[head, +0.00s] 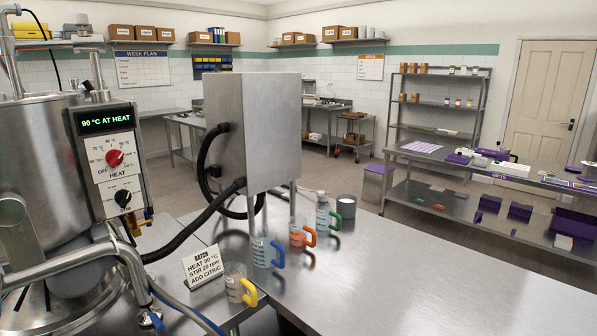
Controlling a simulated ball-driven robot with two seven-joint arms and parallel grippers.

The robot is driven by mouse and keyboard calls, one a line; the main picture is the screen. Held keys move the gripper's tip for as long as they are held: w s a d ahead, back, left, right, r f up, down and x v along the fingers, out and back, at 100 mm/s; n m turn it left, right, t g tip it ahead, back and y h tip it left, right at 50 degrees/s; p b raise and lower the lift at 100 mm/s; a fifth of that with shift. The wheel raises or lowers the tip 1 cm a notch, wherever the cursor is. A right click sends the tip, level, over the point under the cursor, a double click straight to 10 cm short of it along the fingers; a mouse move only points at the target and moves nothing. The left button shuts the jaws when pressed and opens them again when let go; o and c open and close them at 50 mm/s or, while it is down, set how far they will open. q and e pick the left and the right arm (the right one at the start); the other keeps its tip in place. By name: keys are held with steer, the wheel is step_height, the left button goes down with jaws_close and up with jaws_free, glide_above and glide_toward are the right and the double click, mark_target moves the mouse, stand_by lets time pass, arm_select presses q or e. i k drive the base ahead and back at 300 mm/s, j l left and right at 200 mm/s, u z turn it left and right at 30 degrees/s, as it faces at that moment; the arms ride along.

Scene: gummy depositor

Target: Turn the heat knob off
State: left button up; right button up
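The heat knob (115,158) is a red dial on the white HEAT panel of the kettle's control box (107,160), at the left in the head view. Temperature marks ring the dial; its exact pointer setting is too small to read surely. The display (106,120) above it glows green with "90 °C AT HEAT". A black knob (123,198) sits on a second panel just below. Neither of my grippers is in view, and nothing is seen touching the red knob.
The steel kettle (45,150) stands left of the control box, with a curved pipe (60,259) in front. A steel depositor box (252,125), black hose (195,222), batch card (203,267) and several handled jugs (262,250) stand right. The steel table (430,290) is clear at right front.

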mark_target(114, 158)
steer(key=u, duration=1.45)
